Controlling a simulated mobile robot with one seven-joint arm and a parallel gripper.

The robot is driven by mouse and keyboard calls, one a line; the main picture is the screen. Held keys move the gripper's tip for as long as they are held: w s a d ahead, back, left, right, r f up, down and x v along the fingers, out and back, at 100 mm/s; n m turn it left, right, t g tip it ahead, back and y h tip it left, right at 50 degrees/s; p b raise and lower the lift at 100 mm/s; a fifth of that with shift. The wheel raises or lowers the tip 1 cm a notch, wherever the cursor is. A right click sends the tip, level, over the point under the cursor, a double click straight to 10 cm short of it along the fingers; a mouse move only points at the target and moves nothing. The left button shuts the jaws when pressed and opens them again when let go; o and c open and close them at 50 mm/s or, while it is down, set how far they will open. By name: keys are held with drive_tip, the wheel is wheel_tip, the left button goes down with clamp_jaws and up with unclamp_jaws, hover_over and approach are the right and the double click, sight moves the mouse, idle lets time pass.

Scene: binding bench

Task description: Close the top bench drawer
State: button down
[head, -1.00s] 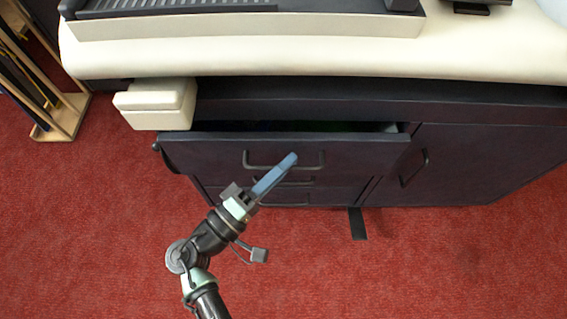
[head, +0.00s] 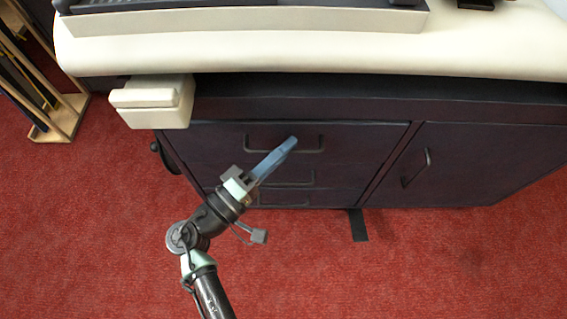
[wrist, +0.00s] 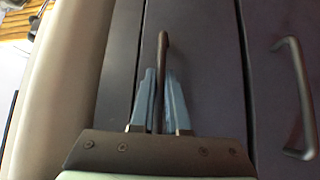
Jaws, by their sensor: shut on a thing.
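The top bench drawer (head: 220,140) has a dark front that now lies about flush with the dark bench cabinet, and no opening shows above it. Its bar handle (head: 312,151) runs across the front. My gripper (head: 291,143) reaches up to this handle from the lower left in the head view. In the wrist view, the blue fingers of my gripper (wrist: 162,78) are shut on the handle (wrist: 162,45), one on each side of it.
Lower drawers with handles (head: 300,178) sit below, and a cabinet door (head: 460,160) is to the right. A cream block (head: 150,103) juts out under the cream worktop (head: 300,52) at the left. A wooden rack (head: 66,115) stands far left. Red carpet is clear in front.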

drive_tip(key=shift+w+a, duration=0.1)
drive_tip(key=shift+w, duration=0.4)
drive_tip(key=c, duration=0.9)
unclamp_jaws()
drive_tip(key=shift+f, duration=0.1)
drive_tip(key=p+v, duration=0.1)
drive_tip(key=v, duration=0.3)
drive_tip(key=p+v, duration=0.1)
drive_tip(key=v, duration=0.3)
drive_tip(key=p+v, duration=0.1)
drive_tip(key=v, duration=0.4)
drive_tip(key=shift+r, duration=0.25)
